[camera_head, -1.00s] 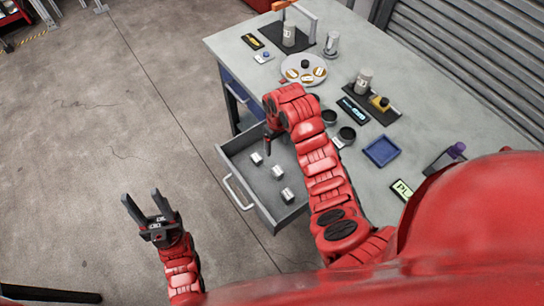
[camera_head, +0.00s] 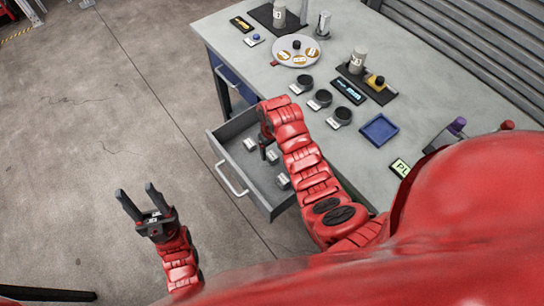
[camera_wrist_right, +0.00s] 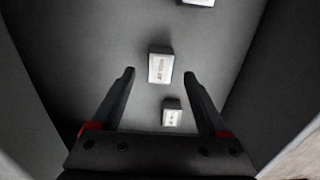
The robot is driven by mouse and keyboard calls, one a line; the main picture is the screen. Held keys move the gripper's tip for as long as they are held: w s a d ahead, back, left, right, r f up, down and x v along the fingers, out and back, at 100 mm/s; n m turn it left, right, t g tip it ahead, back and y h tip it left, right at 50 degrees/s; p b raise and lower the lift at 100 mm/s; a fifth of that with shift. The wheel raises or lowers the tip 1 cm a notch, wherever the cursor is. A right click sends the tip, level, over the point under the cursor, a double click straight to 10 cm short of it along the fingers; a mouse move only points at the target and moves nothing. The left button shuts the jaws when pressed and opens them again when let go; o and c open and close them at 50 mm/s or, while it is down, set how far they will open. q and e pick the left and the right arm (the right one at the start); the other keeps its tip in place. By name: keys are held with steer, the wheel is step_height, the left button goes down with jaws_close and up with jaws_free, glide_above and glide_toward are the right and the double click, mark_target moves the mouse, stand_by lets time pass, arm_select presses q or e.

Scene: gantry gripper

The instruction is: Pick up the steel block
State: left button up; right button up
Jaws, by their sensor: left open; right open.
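Three small pale metal blocks with labels lie in the open grey drawer (camera_head: 232,141). In the head view they are a far-left block (camera_head: 250,145), a middle block (camera_head: 272,156) and a near block (camera_head: 283,181). The labels are too small to read, so I cannot tell which is steel. My right gripper (camera_head: 265,150) is over the drawer, pointing down, open and empty. In the right wrist view one block (camera_wrist_right: 161,66) appears between the fingertips, another (camera_wrist_right: 172,113) lies closer to the palm, and a third (camera_wrist_right: 198,2) is cut by the top edge. My left gripper (camera_head: 134,205) is open and empty over the floor.
The drawer's walls surround the right gripper. Its handle (camera_head: 228,178) faces left. The grey worktop (camera_head: 340,165) above holds a round plate (camera_head: 297,50), several dark round pots (camera_head: 320,99), a blue tray (camera_head: 380,130) and bottles.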

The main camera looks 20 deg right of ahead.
mark_target(272, 155)
steer(key=shift+s+f+p, duration=0.2)
steer(key=shift+f+p, duration=0.15)
steer(key=shift+f, duration=0.65)
steer(key=shift+w+f, duration=0.1)
steer(key=shift+f, duration=0.75)
jaws_close()
